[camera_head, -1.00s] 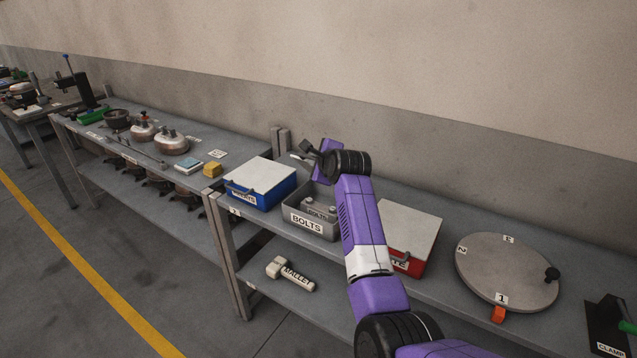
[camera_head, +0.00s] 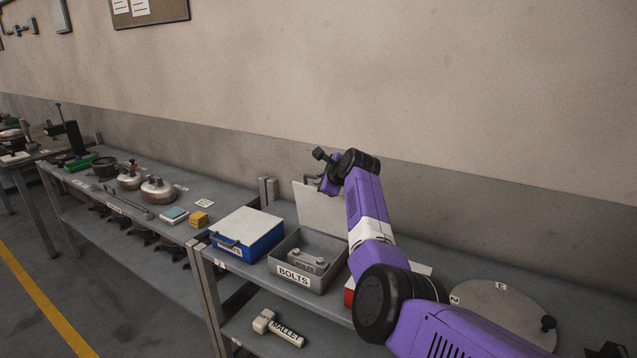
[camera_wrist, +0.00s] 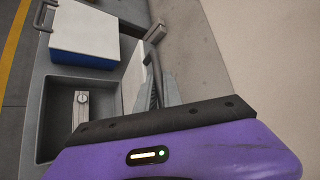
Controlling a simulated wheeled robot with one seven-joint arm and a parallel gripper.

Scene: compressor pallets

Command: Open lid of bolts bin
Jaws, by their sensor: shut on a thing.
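The grey bolts bin (camera_head: 325,281), labelled BOLTS, stands on the bench with its inside exposed and grey bolts (camera_head: 308,262) in it. Its pale lid (camera_head: 317,207) stands raised at the back, close to upright. My gripper (camera_head: 313,180) is at the lid's upper edge and is shut on the lid's handle; the fingertips are small and partly hidden by my wrist. In the wrist view the bin (camera_wrist: 55,152) is at lower left, the lid (camera_wrist: 133,78) shows edge-on, and my dark fingers (camera_wrist: 158,82) are beside it.
A blue bin (camera_head: 262,243) with a white lid stands just left of the bolts bin. A red bin (camera_head: 349,292) is on the right, mostly behind my arm. A round numbered plate (camera_head: 495,310) lies farther right. The wall is close behind.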

